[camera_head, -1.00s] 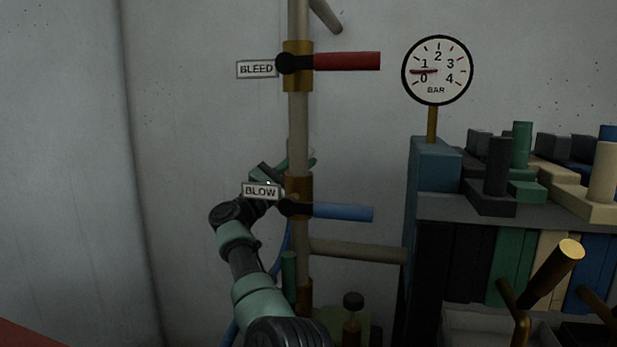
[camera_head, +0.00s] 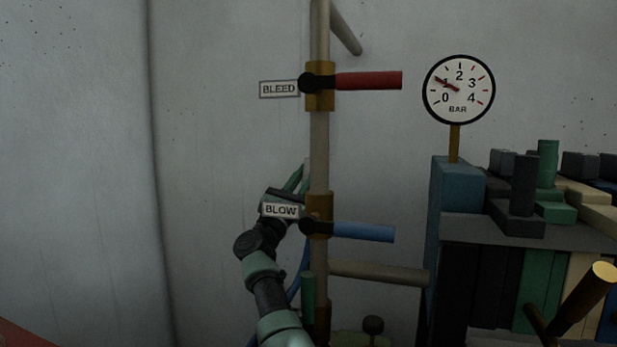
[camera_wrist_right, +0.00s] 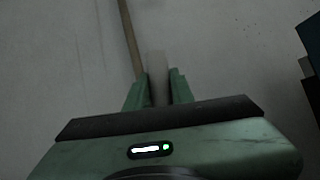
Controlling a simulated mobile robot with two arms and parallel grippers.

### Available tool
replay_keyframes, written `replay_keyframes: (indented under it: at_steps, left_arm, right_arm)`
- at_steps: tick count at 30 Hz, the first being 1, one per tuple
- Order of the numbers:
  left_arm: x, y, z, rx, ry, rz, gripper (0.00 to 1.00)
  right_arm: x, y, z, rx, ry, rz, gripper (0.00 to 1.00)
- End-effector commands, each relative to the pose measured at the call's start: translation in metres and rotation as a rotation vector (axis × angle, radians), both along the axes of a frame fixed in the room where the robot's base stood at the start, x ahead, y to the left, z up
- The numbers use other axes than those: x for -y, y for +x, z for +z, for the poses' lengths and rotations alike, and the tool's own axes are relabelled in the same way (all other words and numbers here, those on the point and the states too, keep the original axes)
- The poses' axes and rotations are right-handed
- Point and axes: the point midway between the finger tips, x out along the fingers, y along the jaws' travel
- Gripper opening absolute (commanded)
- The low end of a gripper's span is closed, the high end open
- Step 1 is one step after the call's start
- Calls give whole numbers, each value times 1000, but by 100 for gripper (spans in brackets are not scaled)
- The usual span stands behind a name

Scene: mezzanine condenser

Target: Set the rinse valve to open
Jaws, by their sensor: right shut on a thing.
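I see no label naming the rinse valve. The arm rising from the bottom centre ends in my right gripper (camera_head: 298,180), partly hidden behind the BLOW label (camera_head: 280,210), just left of the upright pipe (camera_head: 319,150). In the right wrist view, the green fingers (camera_wrist_right: 159,88) are shut on a pale bar (camera_wrist_right: 158,68); I cannot tell for certain which valve it belongs to. The BLOW valve's blue lever (camera_head: 362,232) and the BLEED valve's red lever (camera_head: 368,81) both point right. My left gripper is not in view.
A pressure gauge (camera_head: 458,90) reads about 1 bar. A blue block (camera_head: 457,195) and a rack of coloured blocks (camera_head: 485,285) stand at the right. A side pipe (camera_head: 378,271) crosses below the blue lever. The wall at the left is clear.

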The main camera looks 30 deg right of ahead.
Motion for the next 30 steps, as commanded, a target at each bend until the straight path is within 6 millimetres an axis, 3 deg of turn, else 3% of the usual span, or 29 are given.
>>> replay_keyframes:
  at_steps: [6,7,9,20,30]
  left_arm:
    - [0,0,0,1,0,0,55]
    - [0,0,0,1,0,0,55]
    - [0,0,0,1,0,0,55]
    - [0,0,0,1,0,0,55]
    - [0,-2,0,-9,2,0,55]
  right_arm:
    - [0,1,-1,-1,1,2,0]
    - [0,1,-1,-1,1,2,26]
    - [0,1,-1,0,2,3,45]
    - [-3,0,-3,0,2,2,45]
    - [-42,-17,-34,0,3,4,45]
